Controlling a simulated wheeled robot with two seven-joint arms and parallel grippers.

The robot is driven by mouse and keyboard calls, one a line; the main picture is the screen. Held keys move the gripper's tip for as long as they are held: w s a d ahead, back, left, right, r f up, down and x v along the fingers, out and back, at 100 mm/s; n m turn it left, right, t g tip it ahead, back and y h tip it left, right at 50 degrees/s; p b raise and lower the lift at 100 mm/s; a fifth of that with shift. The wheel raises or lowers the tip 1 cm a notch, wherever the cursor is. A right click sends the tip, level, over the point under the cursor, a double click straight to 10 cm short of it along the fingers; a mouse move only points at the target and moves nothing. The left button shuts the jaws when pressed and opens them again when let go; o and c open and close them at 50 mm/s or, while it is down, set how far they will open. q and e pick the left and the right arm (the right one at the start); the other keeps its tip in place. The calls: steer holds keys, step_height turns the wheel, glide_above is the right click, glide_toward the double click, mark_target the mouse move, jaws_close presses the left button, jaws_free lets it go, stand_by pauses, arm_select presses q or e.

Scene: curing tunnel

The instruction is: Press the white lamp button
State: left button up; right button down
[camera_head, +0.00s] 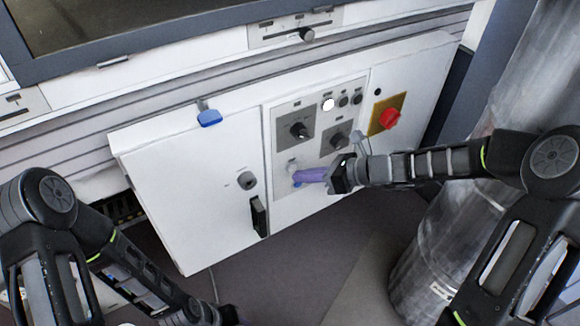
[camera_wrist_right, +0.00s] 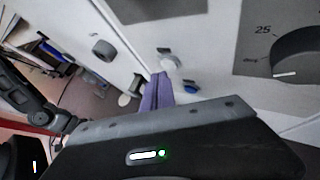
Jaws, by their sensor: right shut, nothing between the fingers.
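A pale, whitish round button (camera_head: 292,166) sits low on the grey control panel of the white cabinet, just above a blue button (camera_head: 297,183). In the right wrist view the pale button (camera_wrist_right: 170,62) and the blue button (camera_wrist_right: 191,88) show beside my fingers. My right gripper (camera_head: 299,177) has purple fingers, shut and empty, with the tips close to these two buttons. I cannot tell whether they touch the panel. A bright white round lamp (camera_head: 328,104) sits higher on the panel.
Black knobs (camera_head: 300,130) and (camera_head: 340,140) stick out above the pale button. A red knob on a yellow plate (camera_head: 389,118) is at the right. A black door handle (camera_head: 259,216) and a blue-tipped latch (camera_head: 209,118) stand out at the left. A wrapped grey column (camera_head: 440,265) stands right.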

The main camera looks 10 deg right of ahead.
steer(key=shift+w, duration=0.25)
steer(key=shift+w+a, duration=0.2)
steer(key=shift+w, duration=0.15)
stand_by(0.7)
steer(key=shift+s, duration=0.1)
steer(key=shift+s+d+p, duration=0.3)
steer(key=shift+s+p, duration=0.05)
steer(key=shift+s, duration=0.3)
steer(key=s, duration=0.1)
steer(key=s+d, duration=0.1)
steer(key=s, duration=0.2)
steer(key=shift+s+d+p, duration=0.3)
steer(key=shift+d, duration=0.1)
stand_by(0.3)
stand_by(0.4)
